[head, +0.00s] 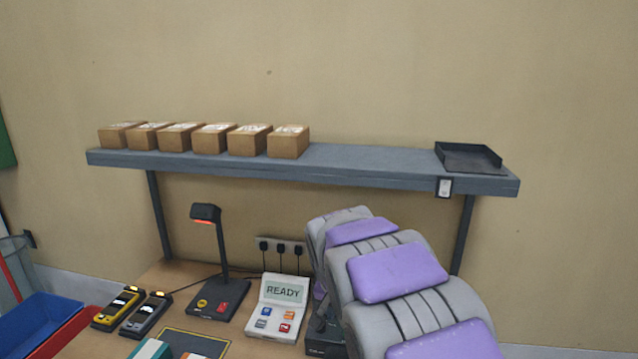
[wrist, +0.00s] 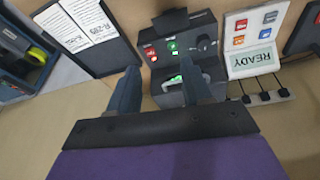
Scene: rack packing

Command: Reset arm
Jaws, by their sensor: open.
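My gripper (wrist: 160,72) shows in the wrist view with its two grey fingers spread apart and nothing between them. Beyond the fingertips is a dark device (wrist: 172,28) with green lights and a red button. A green-lit slot shows lower on it, between the fingers. I cannot tell whether the fingers touch it. In the head view my grey and purple arm reaches over the right part of the desk, and its gripper end is hidden.
A wall shelf (head: 370,165) holds several cardboard boxes (head: 288,142) and a black tray (head: 468,158). On the desk are a lamp-like scanner (head: 206,213), a READY terminal (head: 284,292) and two handheld devices (head: 118,308). A blue bin (head: 38,318) stands left. The shelf middle is clear.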

